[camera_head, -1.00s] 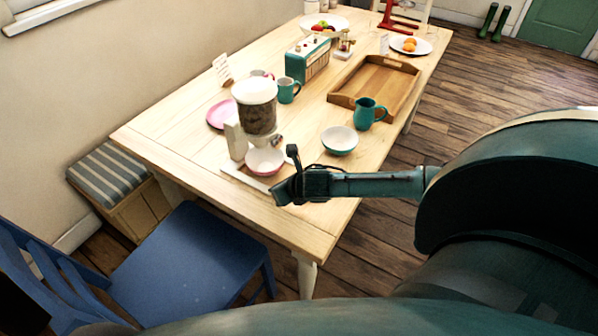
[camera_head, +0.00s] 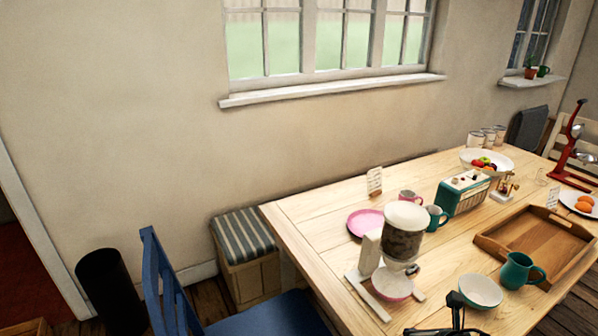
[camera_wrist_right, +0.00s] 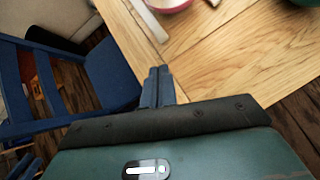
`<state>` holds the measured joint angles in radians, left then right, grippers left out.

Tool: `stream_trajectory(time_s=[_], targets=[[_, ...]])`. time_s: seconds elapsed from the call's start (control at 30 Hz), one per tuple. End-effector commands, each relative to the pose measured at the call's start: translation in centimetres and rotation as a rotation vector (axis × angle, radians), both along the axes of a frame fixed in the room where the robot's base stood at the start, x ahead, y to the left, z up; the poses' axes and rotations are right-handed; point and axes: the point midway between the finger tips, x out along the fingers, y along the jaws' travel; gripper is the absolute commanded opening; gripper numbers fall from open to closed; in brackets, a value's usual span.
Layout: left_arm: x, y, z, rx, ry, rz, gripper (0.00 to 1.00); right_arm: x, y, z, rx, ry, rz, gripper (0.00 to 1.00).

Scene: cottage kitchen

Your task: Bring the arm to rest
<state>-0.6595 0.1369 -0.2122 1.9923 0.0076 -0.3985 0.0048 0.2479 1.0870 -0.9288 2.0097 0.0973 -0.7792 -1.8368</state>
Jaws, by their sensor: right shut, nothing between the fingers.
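My right gripper (camera_wrist_right: 158,74) is shut and empty in the right wrist view. Its fingers are over the edge of the pale wooden table (camera_wrist_right: 215,60), beside a blue chair (camera_wrist_right: 110,75). In the head view only a dark part of my right wrist shows at the bottom edge, in front of the table's near side; the fingers cannot be made out there. My left arm and gripper are not in view.
Near the right wrist stand a cereal dispenser (camera_head: 402,238) over a pink bowl (camera_head: 392,285), a teal bowl (camera_head: 480,291) and a teal jug (camera_head: 518,271). A wooden tray (camera_head: 500,252) lies beyond. A striped bench (camera_head: 243,238) and black bin (camera_head: 110,290) stand left.

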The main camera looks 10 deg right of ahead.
Motion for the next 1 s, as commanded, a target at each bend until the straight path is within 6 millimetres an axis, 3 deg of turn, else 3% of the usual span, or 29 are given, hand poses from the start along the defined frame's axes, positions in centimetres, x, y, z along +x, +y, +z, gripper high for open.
stream_trajectory(time_s=[0.2,0.3,0.4,0.6,0.7,0.83,1.0], targets=[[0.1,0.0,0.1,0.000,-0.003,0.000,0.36,-3.3,9.8,-2.8,0.671,0.128,-0.366,0.00],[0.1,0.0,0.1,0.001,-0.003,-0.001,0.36,-5.1,13.0,-3.5,1.028,0.221,-0.635,0.00],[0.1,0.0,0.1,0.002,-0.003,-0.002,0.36,-6.8,14.7,-4.2,1.362,0.313,-0.939,0.00],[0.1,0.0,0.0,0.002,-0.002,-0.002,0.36,-10.6,14.4,-6.1,1.889,0.416,-1.536,0.00],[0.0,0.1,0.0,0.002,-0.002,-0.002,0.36,-12.2,13.5,-7.1,2.047,0.419,-1.744,0.00],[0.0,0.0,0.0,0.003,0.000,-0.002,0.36,-13.4,12.7,-7.7,2.151,0.408,-1.884,0.00],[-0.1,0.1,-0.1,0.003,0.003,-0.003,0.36,-13.6,12.6,-7.8,2.175,0.407,-1.912,0.00]])
